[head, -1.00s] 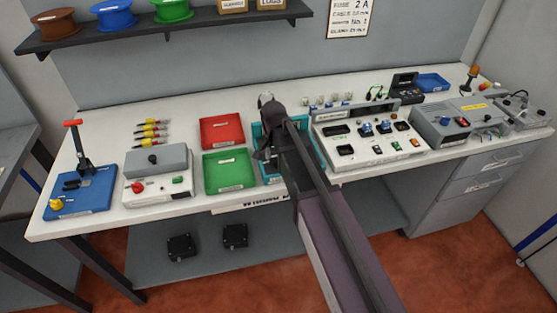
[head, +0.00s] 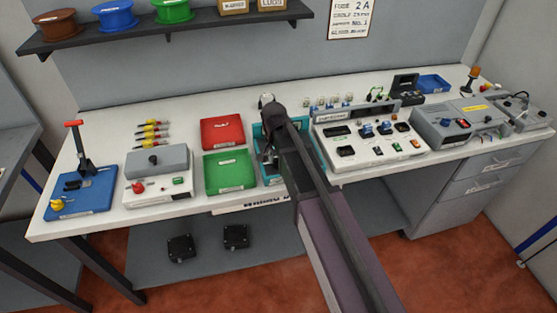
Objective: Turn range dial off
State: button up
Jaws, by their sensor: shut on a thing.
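The light grey test panel (head: 335,159) stands on the bench to the right of my arm.
A red tray (head: 222,132) and a green tray (head: 227,172) lie left of my gripper. A grey box with a red knob (head: 138,187) and a blue-based lever press (head: 85,192) stand farther left. A grey machine (head: 445,131) stands right of the panel.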

jog(key=n, duration=1.1)
jog(key=shift+s+t, duration=0.1)
jog(key=shift+t, duration=0.2)
jog(key=n, duration=0.5)
jog(key=shift+n, duration=0.4)
jog(key=n, duration=0.5)
jog(key=shift+d+n+y, duration=0.1)
jog(key=shift+n+y, duration=0.3)
jog(key=o, duration=1.1)
jog(key=shift+o, duration=0.2)
jog(key=shift+r, duration=0.1)
